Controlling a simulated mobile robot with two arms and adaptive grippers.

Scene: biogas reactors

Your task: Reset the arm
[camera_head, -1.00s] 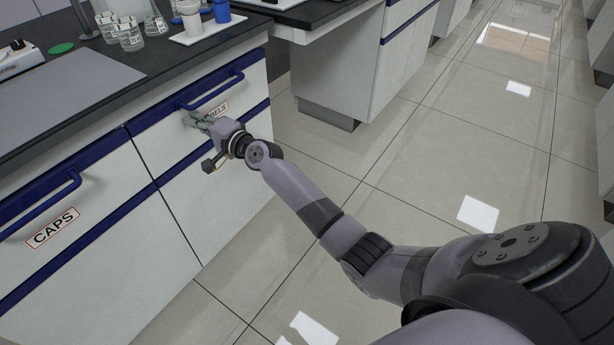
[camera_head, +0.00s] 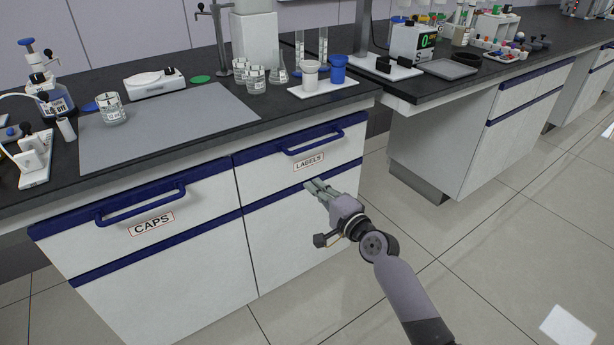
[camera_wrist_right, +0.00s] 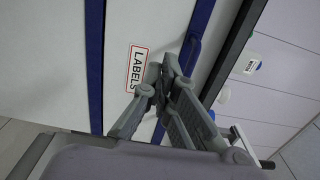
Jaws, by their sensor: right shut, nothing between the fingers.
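My right gripper (camera_head: 317,187) is in front of the LABELS drawer (camera_head: 270,178), just below its label. Its fingers are together and empty. In the right wrist view the fingertips (camera_wrist_right: 162,72) lie over the drawer front beside the LABELS sign (camera_wrist_right: 136,69). The blue drawer handle (camera_head: 312,140) is above the gripper in the head view, and the gripper appears apart from it. The drawer looks closed. My left gripper is not in view.
The CAPS drawer (camera_head: 155,215) is to the left, with its own blue handle (camera_head: 140,205). The dark counter (camera_head: 60,180) above holds a grey mat (camera_head: 165,135), beakers (camera_head: 255,78) and a white tray (camera_head: 322,90) with cups. Open tiled floor (camera_head: 480,260) lies to the right.

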